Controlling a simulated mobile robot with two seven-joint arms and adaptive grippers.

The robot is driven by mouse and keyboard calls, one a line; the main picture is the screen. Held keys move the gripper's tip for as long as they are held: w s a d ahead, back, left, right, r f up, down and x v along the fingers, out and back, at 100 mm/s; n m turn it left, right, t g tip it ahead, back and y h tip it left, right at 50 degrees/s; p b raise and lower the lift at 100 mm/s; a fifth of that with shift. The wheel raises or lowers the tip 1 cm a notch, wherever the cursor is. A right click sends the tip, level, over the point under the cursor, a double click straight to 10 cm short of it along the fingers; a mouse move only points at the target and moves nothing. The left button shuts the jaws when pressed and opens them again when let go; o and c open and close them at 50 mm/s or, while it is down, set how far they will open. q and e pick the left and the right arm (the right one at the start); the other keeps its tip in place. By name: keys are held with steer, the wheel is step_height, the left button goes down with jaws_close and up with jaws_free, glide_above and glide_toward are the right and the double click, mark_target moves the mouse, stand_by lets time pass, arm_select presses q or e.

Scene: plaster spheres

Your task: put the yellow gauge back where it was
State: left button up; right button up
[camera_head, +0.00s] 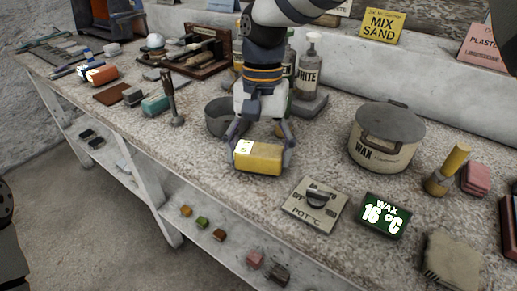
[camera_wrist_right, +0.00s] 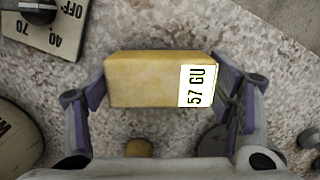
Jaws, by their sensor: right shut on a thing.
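The yellow gauge (camera_head: 262,160) is a small yellow block with a white label at one end. In the right wrist view the gauge (camera_wrist_right: 145,80) shows its label, which reads 57 GU. My right gripper (camera_head: 259,158) is shut on the gauge, one finger at each end. It also shows in the right wrist view (camera_wrist_right: 162,82). The gauge is over the front part of the workbench (camera_head: 221,178). I cannot tell whether it touches the bench top. My left gripper is not in view.
A dial plate (camera_head: 316,203) and green WAX display (camera_head: 384,216) lie right of the gauge. The wax pot (camera_head: 385,138) stands behind them. A grey round container (camera_head: 219,116) is close behind my gripper. Bare bench top lies left of the gauge.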

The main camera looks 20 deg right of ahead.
mark_target(262, 143)
steer(key=o, duration=1)
steer(key=shift+o, duration=0.2)
step_height(262, 143, up, 12)
steer(key=w, duration=0.1)
steer(key=shift+w+d, duration=0.25)
steer(key=shift+d, duration=0.2)
